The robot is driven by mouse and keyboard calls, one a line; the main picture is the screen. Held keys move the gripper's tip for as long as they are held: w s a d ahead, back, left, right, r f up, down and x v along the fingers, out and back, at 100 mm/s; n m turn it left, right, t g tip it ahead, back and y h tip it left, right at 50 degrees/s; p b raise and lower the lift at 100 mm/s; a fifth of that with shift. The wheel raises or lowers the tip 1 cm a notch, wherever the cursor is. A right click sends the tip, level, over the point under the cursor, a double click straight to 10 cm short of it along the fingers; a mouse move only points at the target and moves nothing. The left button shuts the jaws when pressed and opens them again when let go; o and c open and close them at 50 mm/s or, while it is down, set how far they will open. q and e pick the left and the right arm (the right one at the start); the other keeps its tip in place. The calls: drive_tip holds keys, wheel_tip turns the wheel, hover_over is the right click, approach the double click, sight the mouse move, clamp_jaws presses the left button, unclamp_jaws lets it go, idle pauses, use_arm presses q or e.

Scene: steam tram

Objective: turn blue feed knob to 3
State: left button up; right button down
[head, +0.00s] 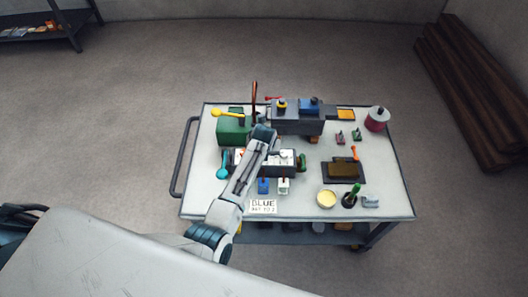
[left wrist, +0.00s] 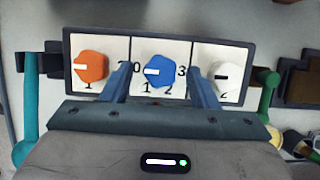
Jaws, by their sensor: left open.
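The blue feed knob (left wrist: 160,76) is the middle one of three on a white-faced panel (left wrist: 190,50) in the left wrist view. Its white mark points left, at the 0; 1 and 2 show below it and 3 to its right. My left gripper (left wrist: 159,68) is open, one finger on each side of the blue knob; I cannot tell whether they touch it. In the head view my left gripper (head: 264,136) is over the panel, and my arm hides part of it. My right gripper is not in view.
An orange knob (left wrist: 90,66) and a white knob (left wrist: 229,76) flank the blue one. A teal lever (left wrist: 29,105) stands left, a green lever (left wrist: 267,95) right. On the cart (head: 200,190) are a card (head: 263,206) reading BLUE, a green box (head: 233,130) and a cream bowl (head: 327,198).

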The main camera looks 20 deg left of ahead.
use_arm(q)
drive_tip(key=c, duration=1)
